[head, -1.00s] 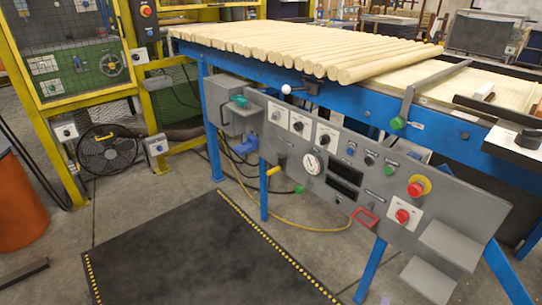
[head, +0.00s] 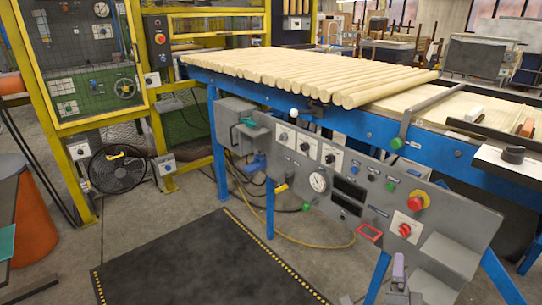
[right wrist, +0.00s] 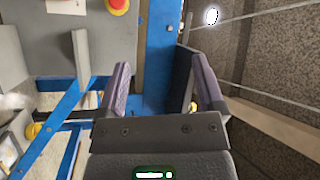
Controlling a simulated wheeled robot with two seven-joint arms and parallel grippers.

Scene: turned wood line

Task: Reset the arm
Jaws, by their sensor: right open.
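My right gripper (head: 398,272) shows at the bottom edge of the head view, below and in front of the grey control panel (head: 462,215). In the right wrist view its two fingers (right wrist: 160,88) stand apart with nothing held between them. Behind them is a blue leg or beam (right wrist: 160,40) of the line, seen past the gap. My left gripper is in neither current view.
Turned wood rods (head: 300,72) lie side by side on the blue-framed line (head: 250,97). The panel carries a red emergency button (head: 416,201) and shelves near my right gripper. A black mat (head: 200,262) covers open floor; a fan (head: 117,168) stands left.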

